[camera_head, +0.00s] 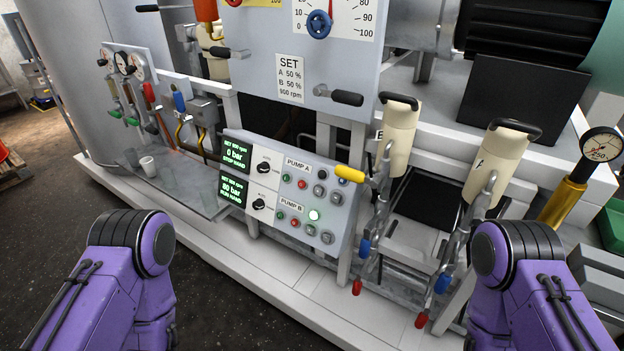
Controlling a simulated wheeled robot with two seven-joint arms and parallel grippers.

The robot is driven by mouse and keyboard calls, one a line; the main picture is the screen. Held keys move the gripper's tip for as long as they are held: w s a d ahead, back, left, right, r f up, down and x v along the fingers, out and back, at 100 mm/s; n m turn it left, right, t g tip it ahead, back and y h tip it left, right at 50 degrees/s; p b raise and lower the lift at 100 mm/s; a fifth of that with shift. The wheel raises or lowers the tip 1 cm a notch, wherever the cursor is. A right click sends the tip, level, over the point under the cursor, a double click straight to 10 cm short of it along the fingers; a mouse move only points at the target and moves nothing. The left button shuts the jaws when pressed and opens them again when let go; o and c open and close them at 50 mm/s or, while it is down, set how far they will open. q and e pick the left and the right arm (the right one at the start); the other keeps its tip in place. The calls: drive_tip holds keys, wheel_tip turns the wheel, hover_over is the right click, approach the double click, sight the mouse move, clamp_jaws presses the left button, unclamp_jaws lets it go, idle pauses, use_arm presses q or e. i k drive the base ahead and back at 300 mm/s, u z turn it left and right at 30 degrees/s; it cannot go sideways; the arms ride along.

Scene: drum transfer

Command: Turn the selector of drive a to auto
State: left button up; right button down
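The control panel (287,192) is a light grey tilted box with two rows, labelled PUMP A and PUMP B; I see no label reading drive a. The upper selector (264,168) is a black knob beside PUMP A, with AUTO printed at its upper left. The upper green display (236,153) reads 0 bar and STOP HAND. The lower selector (259,204) is a similar black knob, and the lower display (232,189) reads 80 bar and RUN HAND. My purple arm links show at the lower left and right; neither gripper is in view.
Several round buttons and a lit white one (314,215) sit right of the selectors. A yellow-tipped handle (349,174) juts at the panel's right upper edge. Levers with red and blue grips (443,283) hang further right. A glass shelf with a white cup (147,163) lies left.

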sight(264, 166)
drive_tip(key=z, duration=0.05)
drive_tip(key=k, duration=0.45)
drive_tip(key=u, duration=0.7)
drive_tip(key=i, duration=1.4)
drive_tip(key=z, duration=1)
